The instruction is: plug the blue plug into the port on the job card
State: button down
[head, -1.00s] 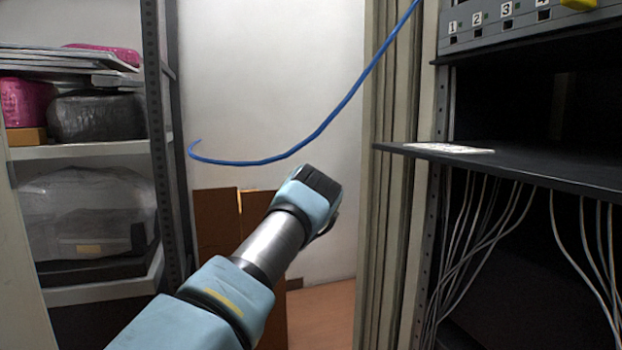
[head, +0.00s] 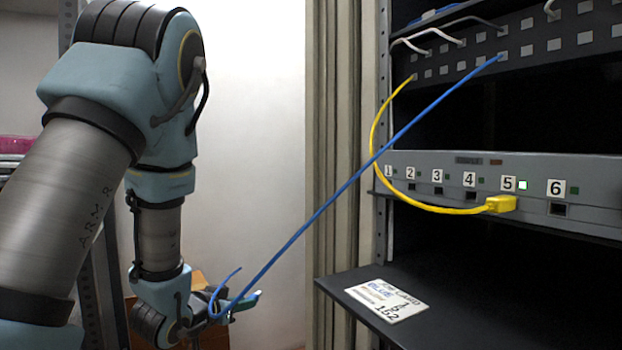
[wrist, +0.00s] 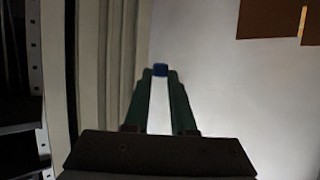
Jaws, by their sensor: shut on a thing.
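My gripper (head: 243,302) hangs low at the left of the rack in the head view, its fingers toward the right. It is shut on the blue plug (wrist: 160,70), which shows between the fingertips in the wrist view. The blue cable (head: 350,180) runs from the upper patch panel down to my gripper. The job card (head: 387,300) lies on the shelf; it reads BLUE, but its port line is too small to read surely. The port panel (head: 430,166) has ports numbered 1 to 6. The yellow plug (head: 501,204) sits in port 5, beside a lit green light.
The yellow cable (head: 373,135) loops down in front of the panel's left part and under ports 1 to 4. The black shelf (head: 345,278) juts out below the panel. The patch panel (head: 470,62) with white cables is above. Free space lies between my gripper and the rack.

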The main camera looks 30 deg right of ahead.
jog(key=s+d+r+m+g+h+p, duration=0.1)
jog(key=s+d+r+m+g+p, duration=0.2)
jog(key=s+r, duration=0.5)
jog(key=s+d+r+m+g+h+p, duration=0.1)
jog(key=s+r+m+g+p, duration=0.15)
jog(key=s+r+p, duration=0.65)
jog(key=s+d+r+m+g+h+p, duration=0.1)
jog(key=s+d+r+m+g, duration=0.2)
jog(key=r, duration=1)
jog(key=b+x, duration=0.3)
jog(key=x, duration=0.3)
jog(key=shift+w+d+r+g+b, duration=0.2)
jog(key=shift+w+d+g+b, duration=0.1)
jog(key=shift+d+g+b, duration=0.05)
jog(key=shift+n, duration=0.25)
jog(key=shift+a+r+p, duration=0.15)
jog(key=shift+a+p, duration=0.05)
jog(key=shift+p, duration=0.55)
jog(key=shift+s+d+p, duration=0.1)
jog(key=shift+d+p, duration=0.45)
jog(key=shift+d, duration=1.2)
dwell(1.2)
